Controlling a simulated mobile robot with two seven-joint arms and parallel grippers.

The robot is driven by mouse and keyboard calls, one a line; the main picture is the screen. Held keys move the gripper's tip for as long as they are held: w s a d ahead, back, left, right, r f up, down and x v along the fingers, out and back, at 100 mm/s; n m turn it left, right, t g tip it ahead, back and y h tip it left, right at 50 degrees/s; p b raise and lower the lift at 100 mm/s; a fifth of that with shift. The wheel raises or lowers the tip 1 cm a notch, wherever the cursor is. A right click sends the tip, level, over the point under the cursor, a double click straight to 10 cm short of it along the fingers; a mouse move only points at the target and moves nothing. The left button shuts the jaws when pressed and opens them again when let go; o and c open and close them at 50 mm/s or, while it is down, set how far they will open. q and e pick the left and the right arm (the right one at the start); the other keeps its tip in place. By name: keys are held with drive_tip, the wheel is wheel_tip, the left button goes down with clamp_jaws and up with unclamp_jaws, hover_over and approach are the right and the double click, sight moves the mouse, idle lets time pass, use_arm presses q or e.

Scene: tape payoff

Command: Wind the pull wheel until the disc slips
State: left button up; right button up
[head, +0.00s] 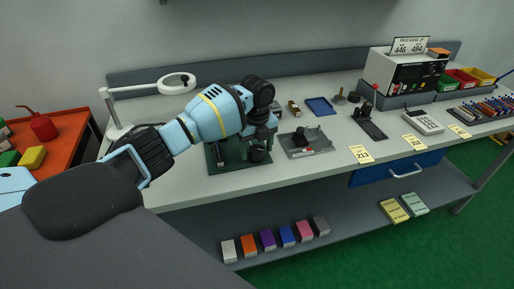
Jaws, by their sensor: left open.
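A device on a dark green base plate (224,162) stands on the workbench near its front edge, left of the middle. A small dark round part (258,154) shows on it; I cannot tell whether this is the pull wheel or the disc. My left arm reaches in from the left, and my left gripper (262,138) is over this device, hiding much of it. The gripper is open; its fingers are small and dark against the device, and I cannot tell whether they touch it. My right gripper is not in view.
A grey tray (307,141) with a dark part lies right of the device. A magnifier lamp (176,83) stands behind my arm. Yellow tags (361,154) line the bench's front edge. A tester box (401,73) stands at the back right. Small boxes (267,239) sit on the lower shelf.

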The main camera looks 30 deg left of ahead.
sight(257, 149)
use_arm(q)
wheel_tip(257, 149, up, 8)
drive_tip(key=shift+f, duration=0.15)
idle(0.6)
